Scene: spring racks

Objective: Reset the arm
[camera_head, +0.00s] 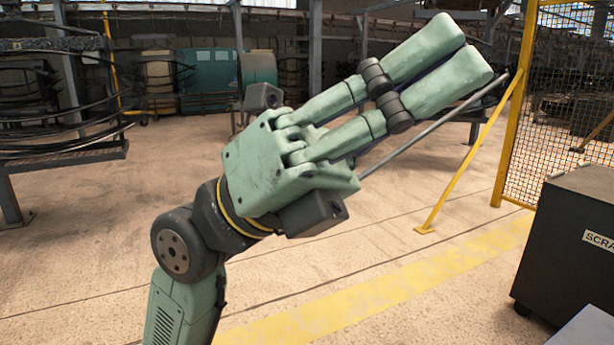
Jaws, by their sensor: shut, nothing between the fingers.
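My arm rises from the bottom of the head view, with a green forearm and a dark wrist joint. My gripper (464,52) is at the upper right of the arm, tilted up and to the right. Its two green fingers lie side by side along their length, with nothing seen between them. It is held up in the air, apart from everything around it. A thin grey rod shows behind the fingers.
A dark bin (565,250) marked with letters starting "SCRA" stands at the right. A yellow-framed mesh fence (570,95) is behind it. Racks (60,150) with dark rods stand at the left. A yellow stripe (380,295) crosses the open concrete floor.

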